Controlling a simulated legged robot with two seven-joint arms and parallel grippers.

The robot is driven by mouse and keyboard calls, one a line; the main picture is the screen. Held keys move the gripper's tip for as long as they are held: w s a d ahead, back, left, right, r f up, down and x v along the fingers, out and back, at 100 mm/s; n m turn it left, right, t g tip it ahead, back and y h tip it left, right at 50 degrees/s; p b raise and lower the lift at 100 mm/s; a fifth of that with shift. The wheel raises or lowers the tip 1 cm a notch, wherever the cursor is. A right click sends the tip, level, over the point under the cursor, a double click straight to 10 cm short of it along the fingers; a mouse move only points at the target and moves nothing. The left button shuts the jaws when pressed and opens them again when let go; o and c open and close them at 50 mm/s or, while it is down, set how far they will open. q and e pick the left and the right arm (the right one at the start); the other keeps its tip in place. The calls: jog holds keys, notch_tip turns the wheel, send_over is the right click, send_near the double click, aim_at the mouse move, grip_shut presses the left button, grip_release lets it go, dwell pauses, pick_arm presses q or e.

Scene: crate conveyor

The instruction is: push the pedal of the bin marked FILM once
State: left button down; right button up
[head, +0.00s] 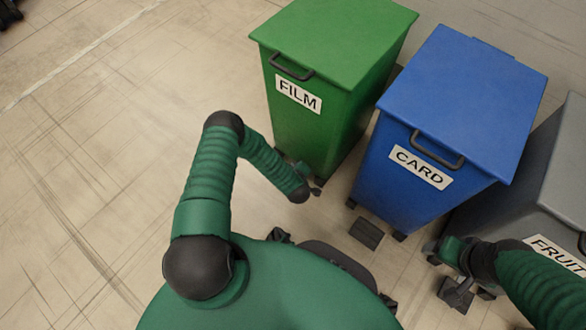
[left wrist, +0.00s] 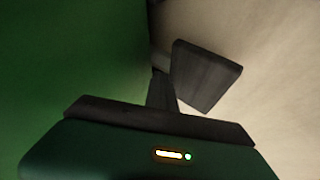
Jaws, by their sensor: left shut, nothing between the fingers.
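The green bin marked FILM (head: 335,110) stands upright with its lid down, at the top middle of the head view. Its green wall (left wrist: 70,60) fills the left of the left wrist view. A dark flat pedal (left wrist: 207,75) shows there just beyond and to the right of my left gripper's fingers (left wrist: 162,92). The fingers are shut and empty, close to the pedal; I cannot tell if they touch it. In the head view my left gripper (head: 300,170) is mostly hidden behind its own wrist, low by the bin's front. My right gripper (head: 440,250) is low at the right, its fingers unclear.
A blue bin marked CARD (head: 450,105) stands right of the green one, with a dark pedal (head: 367,233) on the floor before it. A grey bin marked FRUIT (head: 555,170) is at the right edge, a dark pedal (head: 457,293) near it.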

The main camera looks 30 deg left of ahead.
pick_arm(q)
jog(key=shift+s+d+f+b, duration=0.1)
jog(key=shift+s+f+b, duration=0.2)
jog(key=shift+f, duration=0.45)
jog(key=shift+s+f+b, duration=0.15)
jog(key=shift+f+b, duration=0.1)
jog(key=shift+f, duration=0.5)
dwell(0.7)
jog(key=shift+r, duration=0.1)
notch_tip(320, 180, up, 3)
jog(key=p, duration=0.3)
jog(key=shift+s+p, duration=0.1)
jog(key=shift+p, duration=0.3)
jog(key=shift+r+p, duration=0.3)
jog(key=shift+r, duration=0.2)
jog(key=shift+w, duration=0.25)
jog(key=shift+r, duration=0.15)
jog(key=r+p, duration=0.5)
jog(key=shift+w, duration=0.2)
jog(key=shift+f, duration=0.1)
